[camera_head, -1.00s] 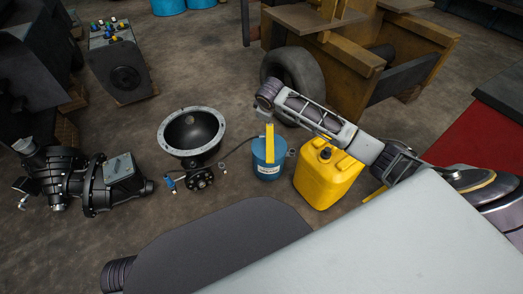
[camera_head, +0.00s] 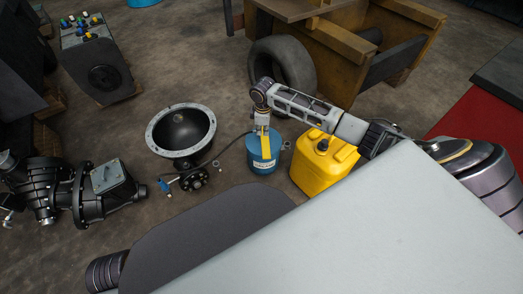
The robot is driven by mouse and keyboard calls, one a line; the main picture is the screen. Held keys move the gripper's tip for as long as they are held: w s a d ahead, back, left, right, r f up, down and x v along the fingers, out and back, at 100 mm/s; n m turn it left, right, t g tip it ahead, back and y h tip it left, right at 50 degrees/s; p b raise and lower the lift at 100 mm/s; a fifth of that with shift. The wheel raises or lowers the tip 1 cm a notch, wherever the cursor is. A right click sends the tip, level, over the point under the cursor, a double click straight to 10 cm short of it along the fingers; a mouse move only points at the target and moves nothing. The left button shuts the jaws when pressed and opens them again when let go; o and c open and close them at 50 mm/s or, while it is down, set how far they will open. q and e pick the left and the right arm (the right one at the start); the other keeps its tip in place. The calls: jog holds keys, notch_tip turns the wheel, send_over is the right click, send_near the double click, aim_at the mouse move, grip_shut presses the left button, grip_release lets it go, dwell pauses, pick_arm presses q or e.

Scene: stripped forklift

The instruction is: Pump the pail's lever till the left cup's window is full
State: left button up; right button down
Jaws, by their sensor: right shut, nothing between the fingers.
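The blue pail (camera_head: 263,165) stands on the floor near the middle, with a white label and a yellow lever (camera_head: 266,146) rising from its top. My right gripper (camera_head: 262,122) points down at the lever's upper part, shut with nothing held. It covers the lever's top, and I cannot tell whether they touch. A dark hose (camera_head: 232,143) runs from the pail leftward to the black bowl-shaped housing (camera_head: 181,133) with its pale rim. Small fittings sit below that housing, including a blue-ended piece (camera_head: 164,186). I cannot make out the left cup or its window. My left gripper is not in view.
A yellow jerrycan (camera_head: 322,163) stands close to the pail's right, under my right arm. A black gearbox (camera_head: 72,192) lies at left. A tire (camera_head: 283,62) and the yellow-brown forklift body (camera_head: 327,42) are behind. Floor is clear between bowl and tire.

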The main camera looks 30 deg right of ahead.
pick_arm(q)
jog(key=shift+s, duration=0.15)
pick_arm(e)
jog(key=shift+s+a+n+g, duration=0.25)
jog(key=shift+s+n, duration=0.25)
jog(key=shift+n, duration=0.4)
jog(key=shift+n, duration=0.3)
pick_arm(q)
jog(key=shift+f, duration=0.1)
pick_arm(e)
jog(key=b, duration=0.4)
send_over(263, 155)
notch_tip(263, 155, down, 8)
jog(key=shift+w+f, duration=0.15)
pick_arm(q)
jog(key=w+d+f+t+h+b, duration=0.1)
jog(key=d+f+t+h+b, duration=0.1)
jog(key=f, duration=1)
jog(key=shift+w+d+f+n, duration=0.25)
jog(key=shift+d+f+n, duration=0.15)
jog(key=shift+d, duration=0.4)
pick_arm(e)
jog(key=shift+f, duration=2.85)
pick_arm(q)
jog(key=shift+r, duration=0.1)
pick_arm(e)
jog(key=shift+f, duration=0.1)
